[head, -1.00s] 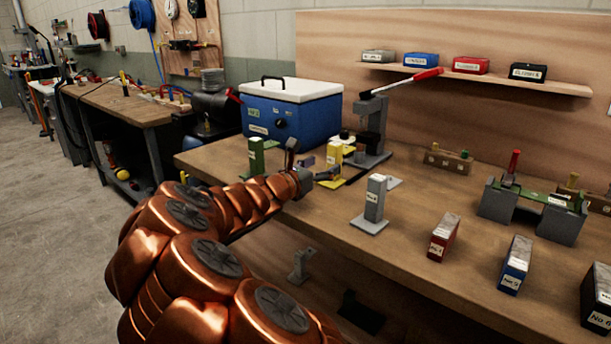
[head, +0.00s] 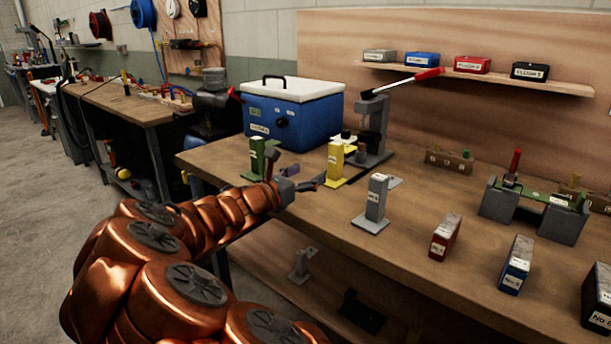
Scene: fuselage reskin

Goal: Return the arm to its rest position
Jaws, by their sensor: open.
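My copper-coloured arm (head: 170,270) reaches from the bottom of the head view up to the left front part of the workbench. My gripper (head: 295,178) is at its end, with its fingers spread apart and nothing seen between them. It is over the bench near the front edge, between the green stand (head: 257,160) and the yellow stand (head: 335,160). The gripper is small in the view, and I cannot tell its exact height above the bench top.
The workbench (head: 420,220) also bears a blue box with a white lid (head: 292,108), a lever press (head: 372,125), a grey stand (head: 375,202), and red (head: 445,237) and blue (head: 515,265) boxes. A shelf (head: 490,81) holds several small boxes. Open floor (head: 50,220) lies to the left.

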